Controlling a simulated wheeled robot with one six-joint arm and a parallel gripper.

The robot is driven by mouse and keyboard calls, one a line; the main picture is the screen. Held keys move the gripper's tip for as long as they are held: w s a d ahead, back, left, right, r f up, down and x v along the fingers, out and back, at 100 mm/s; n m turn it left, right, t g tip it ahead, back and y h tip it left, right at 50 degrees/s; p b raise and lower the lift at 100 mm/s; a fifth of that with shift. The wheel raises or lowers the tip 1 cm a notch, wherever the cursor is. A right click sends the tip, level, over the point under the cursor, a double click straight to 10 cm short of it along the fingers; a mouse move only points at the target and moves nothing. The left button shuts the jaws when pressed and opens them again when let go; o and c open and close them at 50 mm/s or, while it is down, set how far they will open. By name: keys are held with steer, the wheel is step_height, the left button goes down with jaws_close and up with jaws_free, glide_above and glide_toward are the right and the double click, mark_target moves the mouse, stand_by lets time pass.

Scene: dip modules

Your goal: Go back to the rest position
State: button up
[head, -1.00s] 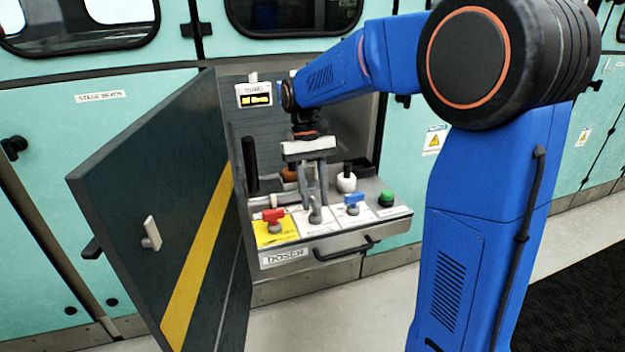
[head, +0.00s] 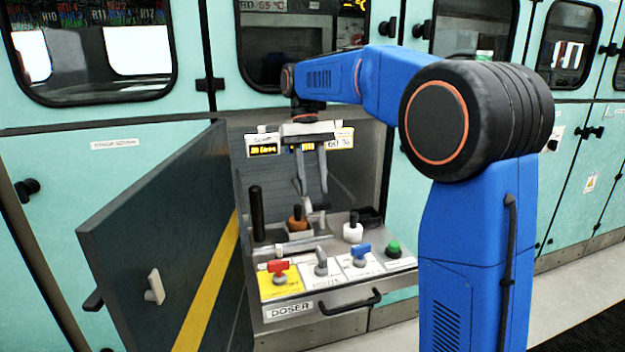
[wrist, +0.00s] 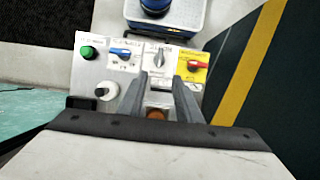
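My gripper (head: 313,198) hangs fingers down above the back of the doser tray (head: 340,288) in the head view. Its two grey fingers are apart with nothing seen between them. In the wrist view the fingers (wrist: 160,90) point towards the panel with the grey-handled valve (wrist: 159,60). The grey valve (head: 321,266) also shows in the head view, below and in front of the fingers. A red-handled valve (head: 279,271) stands on the yellow plate, and a blue-handled valve (head: 360,255) and a green button (head: 393,248) are to the right.
An open dark door (head: 160,245) with a yellow stripe stands close on the left. A black upright post (head: 257,213), a brown-topped item (head: 298,220) and a white knob (head: 353,230) stand on the tray. A black pull handle (head: 350,303) juts from its front. Small display screens hang behind.

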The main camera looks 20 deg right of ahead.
steer(key=shift+w+r, duration=0.15)
steer(key=shift+r, duration=0.25)
steer(key=s+d+f+t, duration=0.2)
steer(key=s, duration=0.6)
steer(key=s+d+f+t, duration=0.3)
steer(key=s, duration=0.6)
steer(key=s+d+f+t, duration=0.2)
steer(key=s+f+t, duration=0.2)
steer(key=s+f, duration=0.8)
steer(key=shift+s+f, duration=0.25)
steer(key=shift+s, duration=0.4)
steer(key=shift+r, duration=0.1)
